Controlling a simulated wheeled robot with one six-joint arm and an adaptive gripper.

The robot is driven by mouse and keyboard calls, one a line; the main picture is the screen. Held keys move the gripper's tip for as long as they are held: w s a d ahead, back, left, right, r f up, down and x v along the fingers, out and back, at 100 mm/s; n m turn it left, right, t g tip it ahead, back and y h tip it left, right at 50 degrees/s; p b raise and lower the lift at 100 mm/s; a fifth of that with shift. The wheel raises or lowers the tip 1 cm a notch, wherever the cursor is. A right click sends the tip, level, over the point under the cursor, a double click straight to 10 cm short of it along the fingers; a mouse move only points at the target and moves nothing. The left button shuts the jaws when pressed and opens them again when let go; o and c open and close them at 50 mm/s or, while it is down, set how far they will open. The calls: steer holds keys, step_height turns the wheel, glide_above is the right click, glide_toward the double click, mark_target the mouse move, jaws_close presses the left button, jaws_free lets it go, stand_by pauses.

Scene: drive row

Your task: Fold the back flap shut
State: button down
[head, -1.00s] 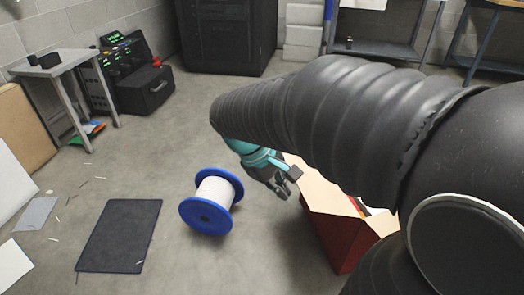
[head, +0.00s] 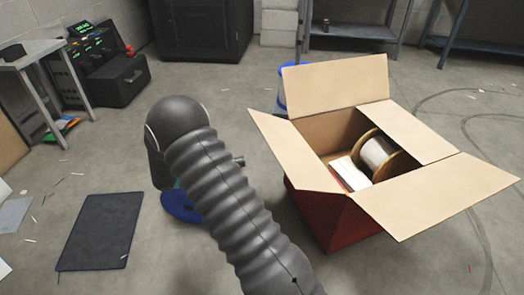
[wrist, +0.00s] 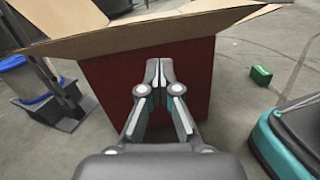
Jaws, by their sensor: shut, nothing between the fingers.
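The red box (head: 335,215) stands open on the floor at the right of the head view. Its back flap (head: 335,82) stands up from the far edge. The left flap (head: 293,150) and front flap (head: 440,195) spread outward, and the right flap (head: 410,132) lies inward over part of the opening. A wooden-ended spool (head: 378,152) and a white item (head: 350,173) are inside. In the wrist view my gripper (wrist: 158,68) is shut and empty, in front of a red side of the box (wrist: 195,75), below a flap (wrist: 160,30). My arm hides the gripper in the head view.
A blue spool (head: 180,208) is mostly hidden behind my arm. A dark mat (head: 100,232) lies at the left. A table (head: 32,55) and dark equipment stand at the back left. A small green box (wrist: 261,75) is on the floor. Floor right of the box is clear.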

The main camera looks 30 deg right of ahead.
step_height(320, 180, down, 5)
steer(key=w+a+n+t+h, duration=0.2)
steer(key=w+n+h, duration=0.1)
glide_toward(273, 143)
steer(key=d+f, duration=0.2)
steer(key=d, duration=0.2)
steer(key=r, duration=0.1)
steer(key=d+r, duration=0.1)
steer(key=shift+d+r, duration=0.25)
steer(key=shift+d, duration=0.1)
steer(key=shift+d+r, duration=0.25)
steer(key=shift+r, duration=0.15)
steer(key=shift+y, duration=0.3)
